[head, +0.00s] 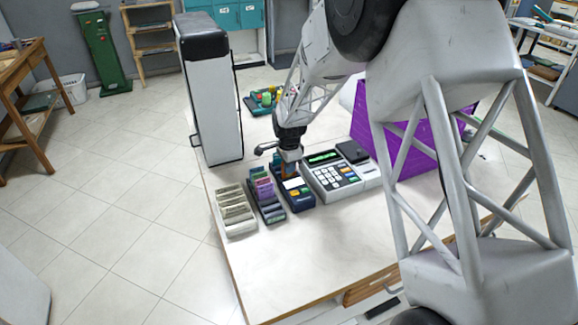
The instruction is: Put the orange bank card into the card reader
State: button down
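My gripper (289,158) points down over the far end of the dark blue card reader (305,203), which has a white panel and small coloured keys and lies on the white counter. A small orange piece, seemingly the orange bank card (290,171), shows just under my fingertips at the reader's far end. It is too small and partly covered to tell whether my fingers grip it or whether it is inside the reader's slot. The finger opening cannot be made out.
Left of the reader stand a dark rack of purple and green cards (264,190) and a beige slotted tray (236,212). A cash register (333,179) is close on the right, a purple box (405,140) behind it. A tall white unit (213,100) stands back left. The counter's front is clear.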

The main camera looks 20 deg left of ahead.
jog(key=shift+f, duration=0.7)
dwell(0.9)
jog(key=c, duration=1.3)
grip_release()
jog(key=shift+o, duration=0.2)
jog(key=shift+r, duration=0.15)
jog(key=shift+r, duration=2.8)
